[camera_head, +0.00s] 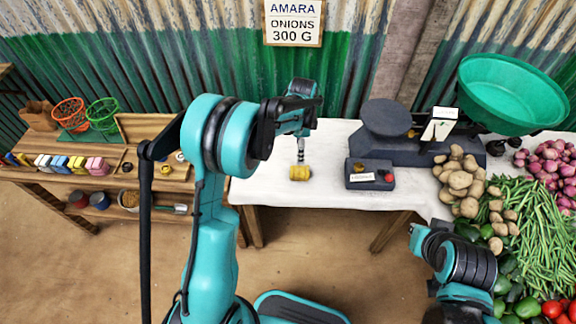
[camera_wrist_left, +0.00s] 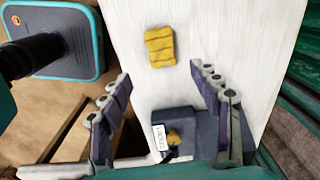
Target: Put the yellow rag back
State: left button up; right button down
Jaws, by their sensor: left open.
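The yellow rag (camera_head: 299,173), a small folded block with darker stripes, lies on the white table top (camera_head: 330,139) left of the dark weight block. In the left wrist view the rag (camera_wrist_left: 160,47) lies flat and fully visible, beyond the fingertips. My left gripper (camera_head: 301,150) points down above the rag in the head view. In the left wrist view its two fingers (camera_wrist_left: 160,80) are spread wide with nothing between them, apart from the rag. My right arm (camera_head: 462,265) shows at lower right, but its gripper cannot be made out.
A wooden shelf (camera_head: 120,180) at left holds several coloured blocks (camera_head: 97,166) and baskets (camera_head: 103,112).

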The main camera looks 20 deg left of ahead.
pick_arm(q)
jog(key=s+r+n+t, duration=0.2)
jog(key=s+r+n, duration=0.2)
jog(key=s+r, duration=0.4)
jog(key=s+r+n+t, duration=0.2)
jog(key=s+n, duration=0.3)
jog(key=s, duration=0.3)
jog(key=s+r+n+t, duration=0.3)
jog(key=s+r+n, duration=0.1)
jog(key=s, duration=0.5)
jog(key=shift+s+n, duration=0.2)
jog(key=shift+n, duration=0.4)
